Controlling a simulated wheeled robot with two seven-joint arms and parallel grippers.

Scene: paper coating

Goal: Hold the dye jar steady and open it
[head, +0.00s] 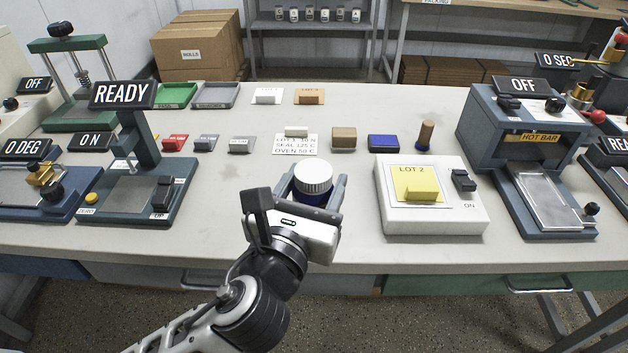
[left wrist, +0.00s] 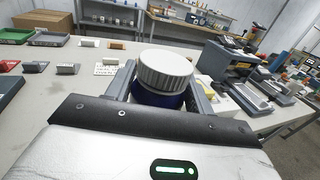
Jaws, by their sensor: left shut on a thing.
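The dye jar (head: 312,184) is dark blue with a white ribbed lid on top. It stands upright near the front middle of the table. My left gripper (head: 316,192) is shut around the blue body of the jar, with one finger on each side below the lid. In the left wrist view the white lid (left wrist: 165,70) sits on the jar, and the blue body shows between the fingers. The lower part of the jar is hidden by my gripper. My right gripper is not in view.
A white scale-like box with a yellow LOT 2 pad (head: 414,184) stands right of the jar. A blue press marked READY (head: 138,185) is to the left. A lot card (head: 296,145), a brown block (head: 344,138) and a blue block (head: 383,142) lie behind. Bare table lies left of the jar.

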